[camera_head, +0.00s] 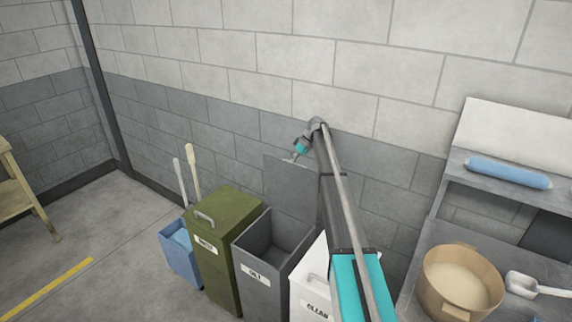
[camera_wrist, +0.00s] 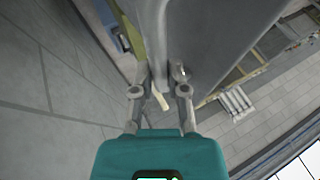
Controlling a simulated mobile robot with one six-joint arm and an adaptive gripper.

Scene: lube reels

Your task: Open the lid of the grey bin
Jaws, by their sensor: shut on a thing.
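The grey bin (camera_head: 258,275) stands between a green bin and a white bin, with a white label on its front. Its grey lid (camera_head: 290,188) is raised and stands roughly upright at the back, close to the wall, so the bin's dark inside shows. My gripper (camera_head: 293,158) is at the lid's upper edge. In the wrist view, my gripper (camera_wrist: 161,78) has its fingers on either side of a grey handle bar on the lid (camera_wrist: 225,35). The exact contact is small and partly hidden.
The green bin (camera_head: 228,222) is closed, with a handle on its lid. A blue bin (camera_head: 178,250) with long-handled tools stands left of it. The white bin (camera_head: 310,275) is partly behind my arm. A bench with a tan pot (camera_head: 435,280) is at right.

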